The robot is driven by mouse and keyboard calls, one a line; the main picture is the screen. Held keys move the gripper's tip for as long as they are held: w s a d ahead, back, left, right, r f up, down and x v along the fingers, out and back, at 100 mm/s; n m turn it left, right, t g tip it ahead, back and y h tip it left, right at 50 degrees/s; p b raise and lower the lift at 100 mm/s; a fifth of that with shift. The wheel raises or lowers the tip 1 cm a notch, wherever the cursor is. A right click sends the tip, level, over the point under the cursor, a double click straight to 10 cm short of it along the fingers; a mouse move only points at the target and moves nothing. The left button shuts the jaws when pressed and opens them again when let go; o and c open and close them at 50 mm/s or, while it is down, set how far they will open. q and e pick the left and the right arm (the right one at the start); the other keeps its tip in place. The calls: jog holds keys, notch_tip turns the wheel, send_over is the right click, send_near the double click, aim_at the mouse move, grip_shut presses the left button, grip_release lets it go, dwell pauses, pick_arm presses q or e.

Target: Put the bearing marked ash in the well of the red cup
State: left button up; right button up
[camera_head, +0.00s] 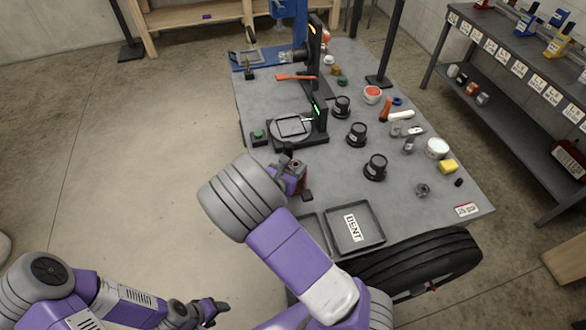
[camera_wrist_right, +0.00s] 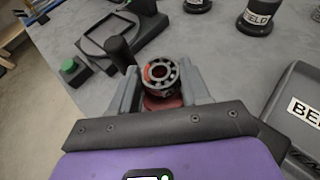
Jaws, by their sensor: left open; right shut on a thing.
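A metal bearing with visible balls (camera_wrist_right: 160,73) is between the two fingers of my right gripper (camera_wrist_right: 164,88), which is shut on it. A red thing, apparently the red cup (camera_wrist_right: 162,103), shows just below the bearing; I cannot tell whether the bearing is seated in it. In the head view my right gripper (camera_head: 292,168) is at the table's left edge, with a bit of red (camera_head: 302,180) beside it. No ash mark is readable on the bearing. My left gripper (camera_head: 215,308) is open and empty, low over the floor left of the table.
A black stand with a round plate (camera_head: 292,127) and a green button (camera_head: 258,134) are beyond my right gripper. Three black labelled cups (camera_head: 375,167) stand mid-table. A tray marked BENT (camera_head: 372,240) is at the near end. A red-and-white bowl (camera_head: 372,94) is further back.

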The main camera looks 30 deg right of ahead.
jog(key=shift+r, duration=0.1)
jog(key=shift+f+b, duration=0.5)
jog(key=shift+f, duration=0.15)
jog(key=o, duration=1.1)
jog(key=shift+s, duration=0.15)
